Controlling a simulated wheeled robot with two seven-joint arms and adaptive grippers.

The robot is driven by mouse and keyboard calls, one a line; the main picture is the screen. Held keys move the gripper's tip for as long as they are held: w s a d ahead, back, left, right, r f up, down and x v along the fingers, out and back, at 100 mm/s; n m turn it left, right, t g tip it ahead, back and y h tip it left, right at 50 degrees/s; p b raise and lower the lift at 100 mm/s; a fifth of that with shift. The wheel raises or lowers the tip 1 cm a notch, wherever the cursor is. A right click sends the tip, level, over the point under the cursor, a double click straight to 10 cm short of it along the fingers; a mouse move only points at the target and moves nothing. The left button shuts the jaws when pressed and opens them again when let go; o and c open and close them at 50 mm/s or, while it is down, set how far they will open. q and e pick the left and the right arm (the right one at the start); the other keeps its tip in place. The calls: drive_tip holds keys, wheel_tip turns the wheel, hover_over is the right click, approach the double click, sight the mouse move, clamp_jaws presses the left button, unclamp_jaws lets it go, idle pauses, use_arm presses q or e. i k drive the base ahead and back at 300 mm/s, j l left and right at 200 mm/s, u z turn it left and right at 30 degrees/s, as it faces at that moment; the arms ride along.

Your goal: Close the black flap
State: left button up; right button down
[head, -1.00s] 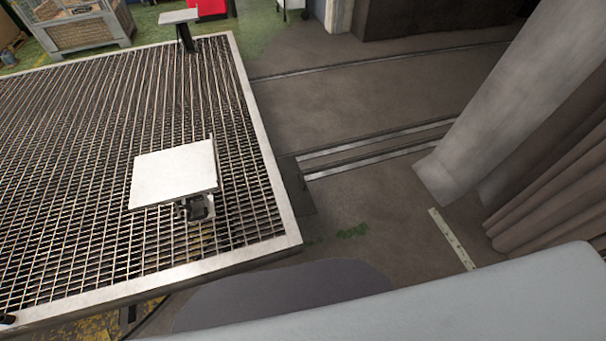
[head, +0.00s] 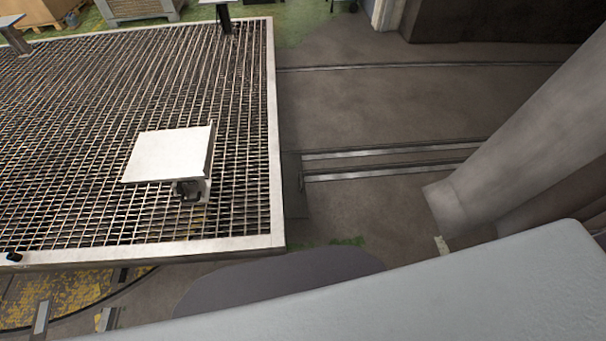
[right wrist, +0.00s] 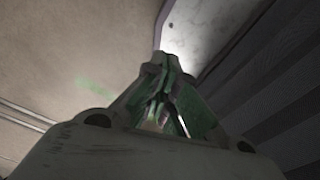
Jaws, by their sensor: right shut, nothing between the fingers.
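I cannot make out a black flap for certain in either view. A white square plate (head: 170,155) sits on a short support above the metal grating (head: 70,215), with a small dark part (head: 189,190) under its front edge. My right gripper (right wrist: 158,72) shows in the right wrist view. Its fingers are together with nothing between them, and they point toward a pale surface and the floor. My left gripper is not in view.
The grating platform has a pale raised rim (head: 180,247). Rails (head: 390,152) run across the brown floor right of it. A thick grey column (head: 520,140) stands at the right. In the wrist view a dark ribbed surface (right wrist: 285,100) is at the right. Open floor lies between platform and column.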

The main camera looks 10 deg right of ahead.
sight(294, 191)
drive_tip(key=i+l+u, duration=0.2)
drive_tip(key=l, duration=0.15)
drive_tip(key=l+u, duration=0.25)
drive_tip(key=i+l+u, duration=0.2)
drive_tip(key=l, duration=0.3)
drive_tip(key=i+l+u, duration=0.2)
drive_tip(key=l+u, duration=0.15)
drive_tip(key=l, duration=0.15)
drive_tip(key=i, duration=0.05)
